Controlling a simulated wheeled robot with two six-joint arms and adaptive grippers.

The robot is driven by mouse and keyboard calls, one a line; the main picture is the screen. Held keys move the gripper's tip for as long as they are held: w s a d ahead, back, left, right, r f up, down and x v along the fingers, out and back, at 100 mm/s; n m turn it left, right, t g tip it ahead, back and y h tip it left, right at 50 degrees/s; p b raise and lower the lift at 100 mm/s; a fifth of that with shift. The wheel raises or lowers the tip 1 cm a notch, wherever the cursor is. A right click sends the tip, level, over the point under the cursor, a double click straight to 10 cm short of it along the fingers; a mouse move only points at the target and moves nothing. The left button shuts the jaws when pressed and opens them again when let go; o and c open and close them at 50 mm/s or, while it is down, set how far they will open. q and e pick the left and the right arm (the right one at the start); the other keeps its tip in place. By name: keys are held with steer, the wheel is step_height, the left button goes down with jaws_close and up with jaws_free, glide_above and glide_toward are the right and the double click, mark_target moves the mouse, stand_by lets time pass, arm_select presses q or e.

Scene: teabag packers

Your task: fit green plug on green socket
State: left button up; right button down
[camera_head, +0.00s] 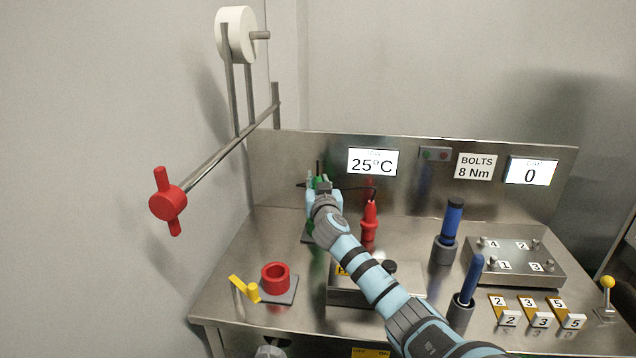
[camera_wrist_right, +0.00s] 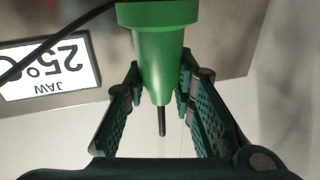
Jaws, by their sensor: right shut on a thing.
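The green plug (camera_wrist_right: 160,50) is a tapered body with a thin dark pin, held between the fingers of my right gripper (camera_wrist_right: 160,85) in the wrist view. In the head view, my right gripper (camera_head: 319,186) is above the left back part of the steel bench, with a bit of green showing at its fingers. No green socket shows clearly. My left gripper is not in view.
A red plug (camera_head: 369,224) stands right of my gripper. Blue-handled tools (camera_head: 453,218) and a numbered bolt block (camera_head: 515,262) are at the right. A dark cable (camera_wrist_right: 60,38) runs beside the green plug.

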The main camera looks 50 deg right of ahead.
steer(key=shift+b, duration=0.4)
stand_by(1.1)
steer(key=shift+f, duration=0.2)
steer(key=shift+f+b, duration=0.35)
steer(key=shift+b, duration=0.2)
steer(key=shift+f+b, duration=2.2)
steer(key=shift+f, duration=0.05)
steer(key=c, duration=1.3)
jaws_free()
step_height(320, 180, up, 10)
steer(key=shift+r, duration=0.1)
